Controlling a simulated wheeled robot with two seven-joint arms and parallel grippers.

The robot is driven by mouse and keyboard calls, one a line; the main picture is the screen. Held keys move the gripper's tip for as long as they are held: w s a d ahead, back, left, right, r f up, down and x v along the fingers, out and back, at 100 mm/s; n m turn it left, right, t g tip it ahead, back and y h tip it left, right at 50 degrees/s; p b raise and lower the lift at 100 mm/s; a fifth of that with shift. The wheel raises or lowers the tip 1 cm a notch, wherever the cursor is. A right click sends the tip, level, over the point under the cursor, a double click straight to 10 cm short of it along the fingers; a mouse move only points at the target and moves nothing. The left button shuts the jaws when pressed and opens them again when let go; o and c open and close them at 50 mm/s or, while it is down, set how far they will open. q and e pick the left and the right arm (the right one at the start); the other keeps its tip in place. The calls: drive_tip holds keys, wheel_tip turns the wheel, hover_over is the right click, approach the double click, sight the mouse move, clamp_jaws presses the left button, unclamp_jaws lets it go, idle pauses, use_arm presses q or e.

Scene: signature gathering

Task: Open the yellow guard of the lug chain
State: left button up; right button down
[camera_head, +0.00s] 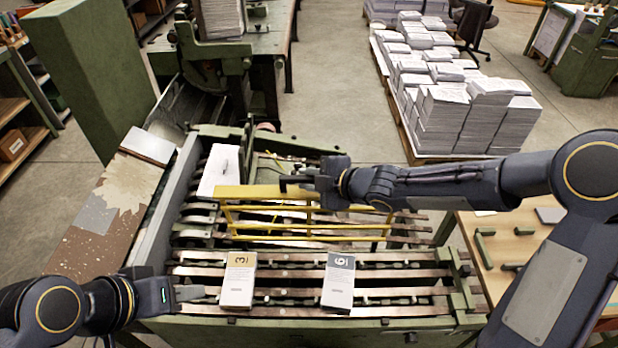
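The yellow guard (250,192) is a barred frame with a flat top plate, spanning the rails of the lug chain (300,272) near the middle of the green machine. I cannot tell its exact tilt. My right gripper (284,184) reaches in from the right, with its fingertips at the guard's top plate. The fingers overlap the plate in view; contact and opening are unclear. My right wrist hides part of the guard's upper right. My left gripper (192,293) is low at the left, over the front rails and left of booklet 3; its opening is too small to tell.
Booklet 3 (239,282) and booklet 6 (338,283) lie on the front rails. A white stack (219,170) sits behind the guard's left end. A wooden table (487,275) stands at right, under my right arm. Paper stacks (455,122) fill pallets at the back.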

drive_tip(key=c, duration=1.4)
unclamp_jaws()
drive_tip(key=shift+r, duration=0.1)
drive_tip(key=p+v, duration=0.2)
drive_tip(key=v, duration=0.5)
drive_tip(key=shift+s+d+p, duration=0.25)
drive_tip(key=shift+d+p, duration=0.05)
drive_tip(key=shift+p, duration=0.1)
drive_tip(key=shift+r, duration=0.15)
